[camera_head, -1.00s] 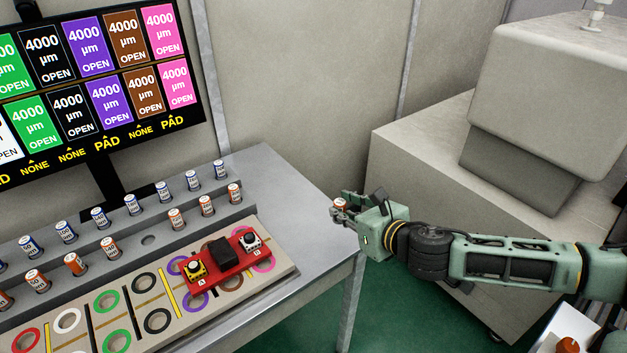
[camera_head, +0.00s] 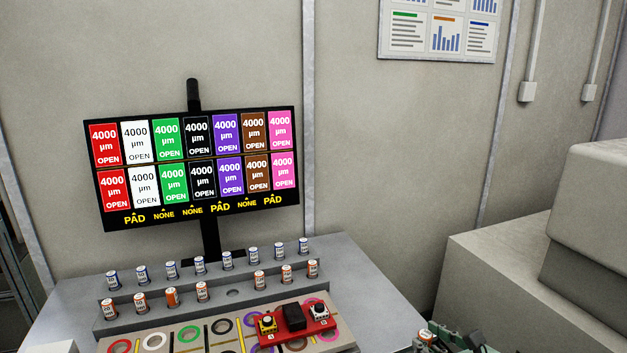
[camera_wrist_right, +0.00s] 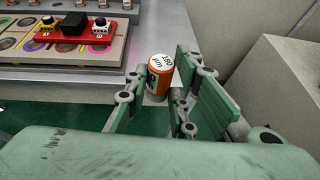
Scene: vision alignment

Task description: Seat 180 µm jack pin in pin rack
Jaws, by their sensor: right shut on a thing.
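My right gripper (camera_wrist_right: 160,100) is shut on an orange jack pin (camera_wrist_right: 159,77) with a white top reading 180 µm, held upright. In the head view only part of this gripper (camera_head: 440,342) shows at the bottom edge, right of the table, with the pin's top (camera_head: 426,336) in it. The grey stepped pin rack (camera_head: 258,294) stands on the table. Its back row holds several blue-and-white pins; its front row holds several orange-and-white pins and one empty round hole (camera_head: 235,293). My left gripper is not in view.
A red fixture (camera_head: 296,338) with yellow, black and white parts lies on a board with coloured rings. A monitor (camera_head: 193,213) stands behind the rack. The grey table top (camera_head: 364,287) is bare right of the rack. A large beige machine (camera_head: 490,262) stands at the right.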

